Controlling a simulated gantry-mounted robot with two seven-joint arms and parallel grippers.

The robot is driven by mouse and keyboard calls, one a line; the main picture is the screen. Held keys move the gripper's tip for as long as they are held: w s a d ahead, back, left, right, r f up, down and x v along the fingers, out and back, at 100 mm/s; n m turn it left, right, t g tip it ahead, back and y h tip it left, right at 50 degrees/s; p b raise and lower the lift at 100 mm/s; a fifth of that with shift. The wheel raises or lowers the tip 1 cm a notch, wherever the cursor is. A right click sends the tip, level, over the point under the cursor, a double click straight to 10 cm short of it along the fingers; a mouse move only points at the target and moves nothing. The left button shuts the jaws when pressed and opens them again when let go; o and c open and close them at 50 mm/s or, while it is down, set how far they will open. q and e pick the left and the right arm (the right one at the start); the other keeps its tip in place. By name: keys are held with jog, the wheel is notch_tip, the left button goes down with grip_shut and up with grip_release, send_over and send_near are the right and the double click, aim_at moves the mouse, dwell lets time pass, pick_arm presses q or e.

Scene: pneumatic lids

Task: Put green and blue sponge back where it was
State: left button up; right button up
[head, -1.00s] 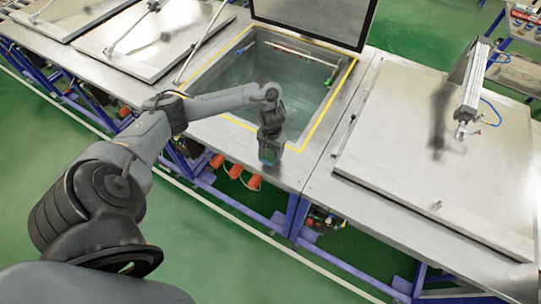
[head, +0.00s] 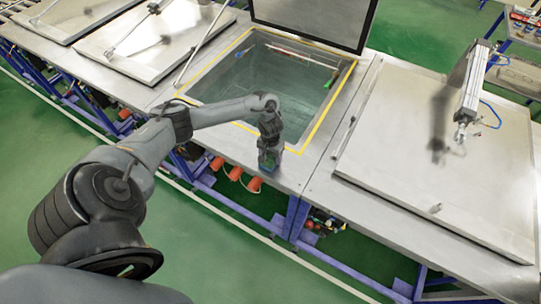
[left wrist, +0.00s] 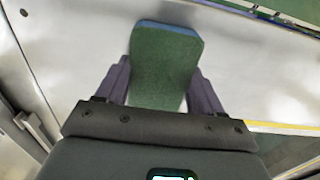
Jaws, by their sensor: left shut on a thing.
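The green and blue sponge (left wrist: 163,62) sits between the two fingers of my left gripper (left wrist: 163,88) in the left wrist view. Its broad face is green and a blue layer shows along its far edge. My left gripper (head: 268,166) is shut on it. In the head view the sponge (head: 268,168) is mostly hidden by the gripper, over the front metal rim of the open tank. I cannot tell whether the sponge touches the metal. My right gripper is not in view.
The open tank (head: 215,92) has a yellow-edged rim and a raised lid (head: 315,20) behind it. A brush with a green end (head: 333,78) lies at its far right. A closed lid with a pneumatic cylinder (head: 470,90) is on the right. Bare metal lies around the gripper.

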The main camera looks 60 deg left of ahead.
pick_arm(q)
jog(key=o, duration=1)
jog(key=shift+f, duration=0.1)
